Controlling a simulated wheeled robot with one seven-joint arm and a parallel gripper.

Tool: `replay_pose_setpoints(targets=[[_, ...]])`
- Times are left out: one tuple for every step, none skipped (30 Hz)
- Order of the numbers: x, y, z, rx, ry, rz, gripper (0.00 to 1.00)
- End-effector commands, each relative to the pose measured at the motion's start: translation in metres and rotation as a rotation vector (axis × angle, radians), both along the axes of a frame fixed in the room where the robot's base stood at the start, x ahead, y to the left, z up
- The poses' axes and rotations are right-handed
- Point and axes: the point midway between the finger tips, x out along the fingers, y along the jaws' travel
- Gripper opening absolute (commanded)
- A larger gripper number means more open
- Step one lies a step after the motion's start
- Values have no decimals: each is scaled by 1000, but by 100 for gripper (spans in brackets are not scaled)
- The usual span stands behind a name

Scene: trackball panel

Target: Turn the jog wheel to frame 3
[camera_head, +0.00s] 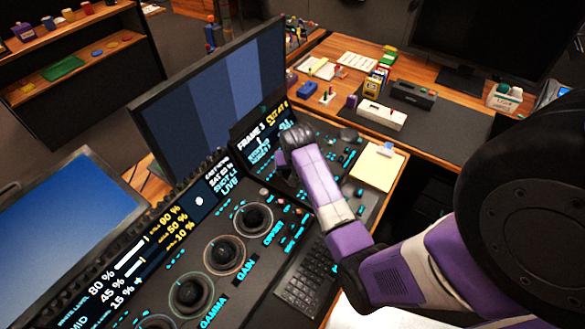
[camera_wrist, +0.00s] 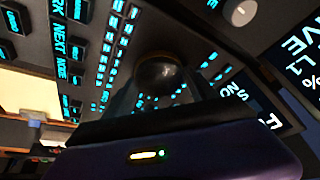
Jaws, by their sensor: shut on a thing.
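The jog wheel (camera_wrist: 158,72) shows in the wrist view as a dark, shiny round knob on the black panel. My gripper (camera_wrist: 160,92) is shut on it, with a dark finger on either side. In the head view my gripper (camera_head: 284,176) reaches down to the right part of the panel, and its body hides the wheel. The display (camera_head: 262,138) just above it reads "FRAME 3" in white, with yellow text beside it that is too small to read surely.
Three large trackballs, one the gain trackball (camera_head: 223,255), lie left of my gripper on the panel. Lit buttons surround the wheel. A keyboard (camera_head: 308,275) lies in front, a clipboard (camera_head: 378,166) to the right. A large monitor (camera_head: 215,95) stands behind.

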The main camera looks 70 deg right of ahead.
Motion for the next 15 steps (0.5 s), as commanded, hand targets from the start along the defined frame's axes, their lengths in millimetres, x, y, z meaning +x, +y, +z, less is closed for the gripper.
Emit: replay_pose_setpoints(targets=[[2, -1, 2, -3, -5, -1, 26], [2, -1, 2, -3, -5, -1, 26], [2, -1, 2, -3, -5, -1, 26], [2, -1, 2, -3, -5, -1, 26], [2, -1, 2, -3, -5, -1, 26], [2, -1, 2, -3, -5, -1, 26], [2, -1, 2, -3, -5, -1, 26], [2, -1, 2, -3, -5, -1, 26], [2, -1, 2, -3, -5, -1, 26], [2, -1, 2, -3, -5, -1, 68], [2, -1, 2, -3, -5, -1, 74], [1, -1, 2, -3, -4, 0, 82], [1, -1, 2, -2, -4, 0, 88], [1, -1, 2, -3, -3, -1, 88], [1, -1, 1, -2, -3, -1, 88]])
